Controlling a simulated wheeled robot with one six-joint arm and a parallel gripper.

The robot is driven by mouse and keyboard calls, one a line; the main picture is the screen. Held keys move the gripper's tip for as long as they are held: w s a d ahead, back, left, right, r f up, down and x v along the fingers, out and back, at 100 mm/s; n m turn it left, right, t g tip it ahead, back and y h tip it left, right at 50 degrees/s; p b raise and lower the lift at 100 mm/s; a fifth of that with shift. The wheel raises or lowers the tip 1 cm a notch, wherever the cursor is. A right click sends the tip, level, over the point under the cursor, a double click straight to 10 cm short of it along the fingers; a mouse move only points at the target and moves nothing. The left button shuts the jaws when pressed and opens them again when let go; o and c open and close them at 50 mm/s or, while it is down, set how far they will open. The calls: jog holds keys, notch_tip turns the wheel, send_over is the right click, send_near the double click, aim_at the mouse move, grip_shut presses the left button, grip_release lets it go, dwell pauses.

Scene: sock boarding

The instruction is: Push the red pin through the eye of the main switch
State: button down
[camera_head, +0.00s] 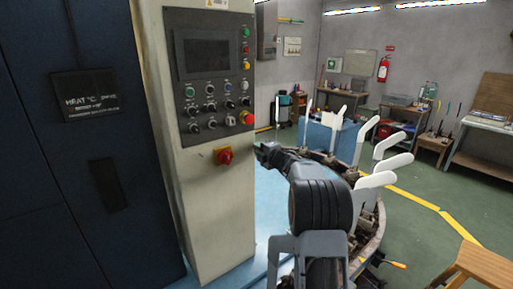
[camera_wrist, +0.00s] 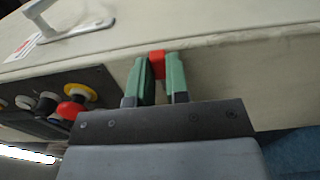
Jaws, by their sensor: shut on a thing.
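The main switch (camera_head: 224,157) is a red knob on a yellow plate on the cabinet front, below the control panel. My gripper (camera_head: 262,150) is just right of it in the head view, by the cabinet's right edge, with a gap between them in the picture. In the wrist view my gripper's green fingers (camera_wrist: 159,80) are shut on a red piece, which I take to be the red pin (camera_wrist: 157,62). Only its end shows between the fingertips. The switch's eye is too small to make out, and the switch cannot be made out in the wrist view.
The control panel (camera_head: 208,70) has several buttons and a red emergency stop (camera_head: 247,118), also in the wrist view (camera_wrist: 70,110). A dark cabinet (camera_head: 80,150) stands left. White sock forms (camera_head: 375,160) stand on a round carrier right of and behind my arm.

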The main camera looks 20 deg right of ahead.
aim_at(235, 151)
jog(key=shift+s+d+b, duration=0.1)
jog(key=shift+d+b, duration=0.05)
jog(key=shift+b, duration=0.15)
jog(key=shift+s+a+b, duration=0.2)
jog(key=shift+a+b, duration=0.4)
jog(key=shift+a, duration=0.35)
jog(key=shift+s+a+b, duration=0.15)
jog(key=shift+a+b, duration=0.45)
jog(key=shift+a, duration=0.35)
jog(key=shift+s+a+b, duration=0.2)
jog(key=shift+a+b, duration=0.4)
jog(key=shift+a, duration=0.35)
jog(key=shift+s+a+b, duration=0.2)
jog(key=shift+a+b, duration=0.55)
jog(key=shift+a, duration=0.1)
jog(key=shift+s+a+b, duration=0.15)
jog(key=shift+a+b, duration=0.55)
jog(key=shift+a, duration=0.1)
dwell(0.5)
jog(key=c, duration=1)
grip_release()
jog(key=shift+a, duration=0.15)
jog(key=shift+c, duration=0.2)
jog(key=s+d+b, duration=0.2)
jog(key=s, duration=1.1)
jog(key=shift+s+d+b, duration=0.25)
jog(key=shift+d+b, duration=0.1)
jog(key=shift+b, duration=0.05)
jog(key=shift+d, duration=0.1)
